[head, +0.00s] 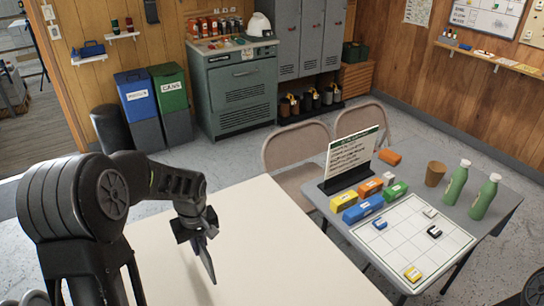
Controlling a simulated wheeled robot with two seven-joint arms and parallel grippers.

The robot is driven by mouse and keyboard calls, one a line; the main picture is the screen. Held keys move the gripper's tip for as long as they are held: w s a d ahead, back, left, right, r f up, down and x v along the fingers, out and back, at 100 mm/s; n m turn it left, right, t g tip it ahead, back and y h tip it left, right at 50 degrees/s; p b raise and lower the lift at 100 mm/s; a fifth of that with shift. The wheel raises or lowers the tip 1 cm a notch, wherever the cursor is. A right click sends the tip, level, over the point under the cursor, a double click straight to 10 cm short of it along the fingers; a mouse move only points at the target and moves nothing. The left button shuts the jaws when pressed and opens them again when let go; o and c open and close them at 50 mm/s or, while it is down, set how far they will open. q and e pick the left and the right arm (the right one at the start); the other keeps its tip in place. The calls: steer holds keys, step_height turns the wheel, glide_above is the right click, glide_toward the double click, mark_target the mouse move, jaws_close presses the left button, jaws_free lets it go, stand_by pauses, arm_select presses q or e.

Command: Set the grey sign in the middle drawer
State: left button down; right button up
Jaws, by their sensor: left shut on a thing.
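My left gripper (202,238) points down above the cream table in front of me. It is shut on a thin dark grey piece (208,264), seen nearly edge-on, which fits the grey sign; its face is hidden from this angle. My right gripper is out of view. I cannot make out a middle drawer anywhere in the head view. The green-grey cabinet (240,98) at the back has a handled, vented front, and its sections are too small to tell apart.
The cream table top (270,262) is bare. The grey table (480,222) at right holds a text sign (353,153), coloured blocks, a white grid board (395,245), a brown cup (435,173) and two green bottles (455,185). Folding chairs (297,145) stand behind. Bins (137,93) stand back left.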

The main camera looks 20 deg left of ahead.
arm_select(q)
steer(key=shift+s+m, duration=0.15)
steer(key=shift+m, duration=0.25)
steer(key=shift+d+r+m, duration=0.2)
steer(key=shift+m, duration=0.2)
steer(key=w+d+r+m, duration=0.2)
steer(key=d+m, duration=0.1)
steer(key=d, duration=0.3)
steer(key=w+d+r+m, duration=0.2)
steer(key=d, duration=0.4)
steer(key=w+d+r+m+h, duration=0.1)
steer(key=w+d+r+m, duration=0.1)
steer(key=d, duration=0.4)
steer(key=shift+w+d+m+t, duration=0.3)
steer(key=shift+w+d+m, duration=0.15)
steer(key=shift+m, duration=0.35)
steer(key=shift+a+f, duration=0.1)
